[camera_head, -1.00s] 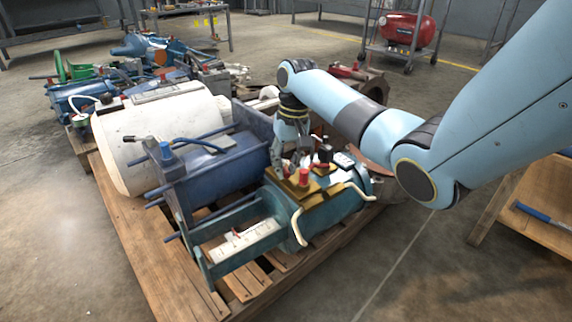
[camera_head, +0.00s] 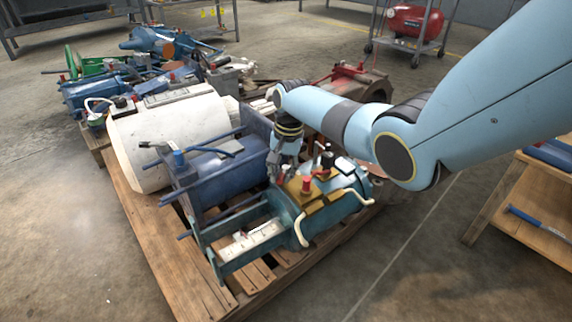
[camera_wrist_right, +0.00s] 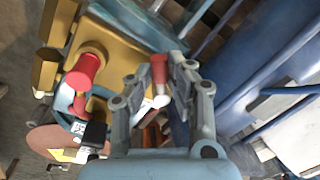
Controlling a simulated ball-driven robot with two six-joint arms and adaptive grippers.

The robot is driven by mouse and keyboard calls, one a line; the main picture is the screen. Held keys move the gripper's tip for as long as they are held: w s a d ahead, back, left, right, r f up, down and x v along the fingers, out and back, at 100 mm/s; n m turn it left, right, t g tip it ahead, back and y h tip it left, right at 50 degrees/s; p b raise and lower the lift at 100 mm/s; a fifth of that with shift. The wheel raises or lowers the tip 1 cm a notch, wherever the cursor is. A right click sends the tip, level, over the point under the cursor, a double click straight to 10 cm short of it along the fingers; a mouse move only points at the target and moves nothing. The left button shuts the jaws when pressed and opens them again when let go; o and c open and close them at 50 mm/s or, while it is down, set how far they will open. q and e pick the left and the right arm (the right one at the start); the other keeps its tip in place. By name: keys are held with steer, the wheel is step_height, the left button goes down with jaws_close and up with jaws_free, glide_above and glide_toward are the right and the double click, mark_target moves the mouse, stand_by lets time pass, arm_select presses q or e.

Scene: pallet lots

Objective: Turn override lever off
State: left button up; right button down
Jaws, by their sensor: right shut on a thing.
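A teal valve actuator (camera_head: 290,211) with a yellow top plate lies on the wooden pallet. A lever with a red tip (camera_wrist_right: 158,69) stands between the fingers of my right gripper (camera_wrist_right: 166,80) in the right wrist view. My right gripper (camera_head: 279,172) is shut on it, at the left edge of the yellow plate. In the head view the gripper hides most of this lever. A separate thick red knob (camera_head: 306,184) stands on the plate beside the gripper; it also shows in the right wrist view (camera_wrist_right: 85,72). My left gripper is not in view.
A blue actuator (camera_head: 215,172) and a white cylinder (camera_head: 165,140) lie close to the left. A black knob (camera_head: 327,161) and cream bent handles (camera_head: 301,229) stick out of the teal unit. The pallet (camera_head: 180,268) has bare slats in front. Open floor is at left.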

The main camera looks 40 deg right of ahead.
steer(key=shift+w+a+r+m+p, duration=0.15)
steer(key=shift+m+p, duration=0.1)
steer(key=shift+m, duration=0.25)
steer(key=shift+w+a+r+m+p, duration=0.1)
steer(key=shift+w+m+p, duration=0.1)
steer(key=shift+m, duration=0.3)
steer(key=shift+w+a+f+m, duration=0.1)
steer(key=shift+w+f+m, duration=0.1)
steer(key=shift+m, duration=0.6)
steer(key=shift+w+m+p, duration=0.25)
steer(key=shift+m+p, duration=0.1)
steer(key=shift+m, duration=0.45)
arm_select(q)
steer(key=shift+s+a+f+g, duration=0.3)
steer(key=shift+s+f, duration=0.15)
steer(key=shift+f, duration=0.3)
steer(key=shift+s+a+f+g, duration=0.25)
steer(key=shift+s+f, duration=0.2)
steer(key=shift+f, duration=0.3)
arm_select(e)
steer(key=shift+w+a+m+h, duration=0.1)
steer(key=shift+w+m+h, duration=0.1)
steer(key=shift+m, duration=0.4)
steer(key=shift+w+m+h, duration=0.15)
steer(key=shift+m+h, duration=0.05)
steer(key=shift+m, duration=0.4)
steer(key=shift+w, duration=0.1)
steer(key=c, duration=1.2)
jaws_free()
steer(key=shift+c, duration=0.2)
